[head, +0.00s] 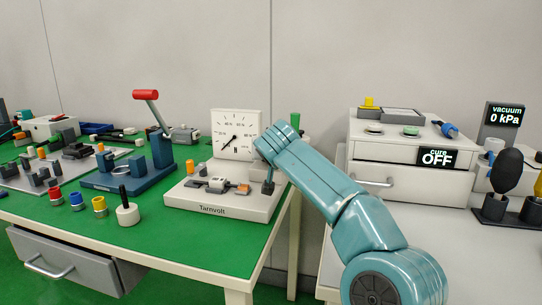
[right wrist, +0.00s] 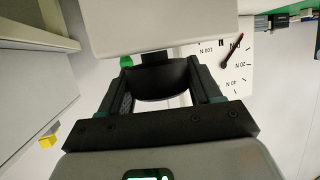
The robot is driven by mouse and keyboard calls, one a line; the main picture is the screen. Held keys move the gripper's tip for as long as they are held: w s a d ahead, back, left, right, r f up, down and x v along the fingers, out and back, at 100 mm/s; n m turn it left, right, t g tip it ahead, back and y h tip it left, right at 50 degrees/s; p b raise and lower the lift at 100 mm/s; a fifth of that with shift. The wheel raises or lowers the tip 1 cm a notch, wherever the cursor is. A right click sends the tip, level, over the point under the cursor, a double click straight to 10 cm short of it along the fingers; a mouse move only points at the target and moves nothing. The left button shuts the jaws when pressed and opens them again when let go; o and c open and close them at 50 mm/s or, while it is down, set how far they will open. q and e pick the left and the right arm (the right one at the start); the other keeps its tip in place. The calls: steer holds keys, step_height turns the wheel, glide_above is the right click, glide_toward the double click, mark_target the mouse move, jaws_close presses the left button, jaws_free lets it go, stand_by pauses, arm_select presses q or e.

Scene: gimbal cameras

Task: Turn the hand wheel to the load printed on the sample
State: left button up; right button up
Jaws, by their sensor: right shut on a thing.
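The Tarnvolt tester (head: 245,205) stands on the green bench, with a round-scaled dial (head: 226,124) upright at its back. Its thin needle points to the lower left in the head view. A small grey and orange sample (head: 216,185) lies on its base; no print on it is legible. In the right wrist view, my right gripper (right wrist: 160,88) is shut on a dark rounded part, apparently the hand wheel (right wrist: 154,74). The dial also shows there (right wrist: 232,58), with a dark red needle near several N marks. In the head view my right arm hides the wheel. My left gripper is out of view.
A blue press (head: 128,172) with a red-handled lever stands left of the tester. Several coloured knobs and a white-based peg (head: 127,214) stand near the bench's front edge.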

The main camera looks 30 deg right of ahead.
steer(key=shift+m+h, duration=0.3)
steer(key=o, duration=1)
steer(key=shift+c, duration=0.2)
steer(key=shift+s+r, duration=0.15)
steer(key=shift+s, duration=0.05)
